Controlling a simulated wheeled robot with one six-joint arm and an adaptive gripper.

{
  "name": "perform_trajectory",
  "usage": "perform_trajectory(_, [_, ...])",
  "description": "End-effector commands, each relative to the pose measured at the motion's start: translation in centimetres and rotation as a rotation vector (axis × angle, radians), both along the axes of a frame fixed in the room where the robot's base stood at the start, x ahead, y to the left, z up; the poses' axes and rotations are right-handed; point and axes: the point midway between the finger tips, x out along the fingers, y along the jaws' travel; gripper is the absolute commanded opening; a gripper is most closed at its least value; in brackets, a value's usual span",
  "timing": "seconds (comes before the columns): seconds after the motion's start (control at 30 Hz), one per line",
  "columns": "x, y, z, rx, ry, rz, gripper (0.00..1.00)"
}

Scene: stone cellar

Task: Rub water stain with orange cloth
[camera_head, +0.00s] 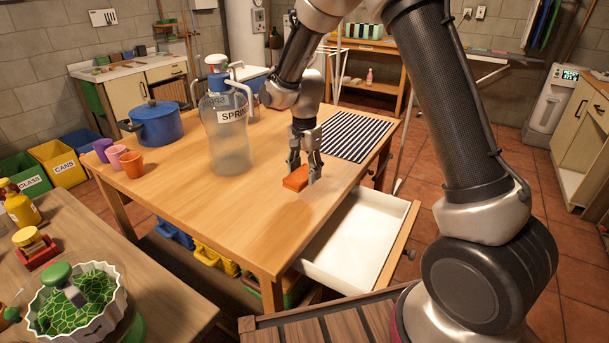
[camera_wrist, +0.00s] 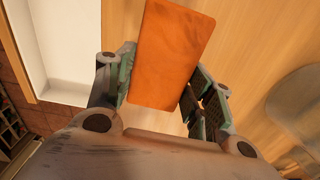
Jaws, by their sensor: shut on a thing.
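The orange cloth (camera_head: 296,179) is a folded, block-like piece between the fingers of my gripper (camera_head: 305,172), over the front right part of the wooden table (camera_head: 205,185). In the wrist view the cloth (camera_wrist: 170,52) fills the space between the two fingers of my gripper (camera_wrist: 165,85), which is shut on it. The cloth is low over the tabletop; I cannot tell whether it touches the wood. A faint darker patch (camera_head: 285,232) shows on the wood in front of the cloth; I cannot tell whether it is the water stain or a shadow.
An open white drawer (camera_head: 352,235) juts out at the table's right side. A striped mat (camera_head: 351,136) lies behind my gripper. A large clear jug (camera_head: 226,130), a blue pot (camera_head: 157,124) and several cups (camera_head: 132,164) stand to the left. The front middle of the tabletop is clear.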

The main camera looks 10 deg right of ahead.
Motion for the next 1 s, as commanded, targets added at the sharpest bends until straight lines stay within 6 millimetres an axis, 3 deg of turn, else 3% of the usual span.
perform_trajectory(0.27, [0.0,0.0,0.2,0.001,-0.001,0.000,0.34])
perform_trajectory(0.63, [0.0,0.0,2.9,0.000,0.000,0.000,0.34])
perform_trajectory(1.0, [0.0,0.0,3.0,0.000,0.000,0.000,0.34])
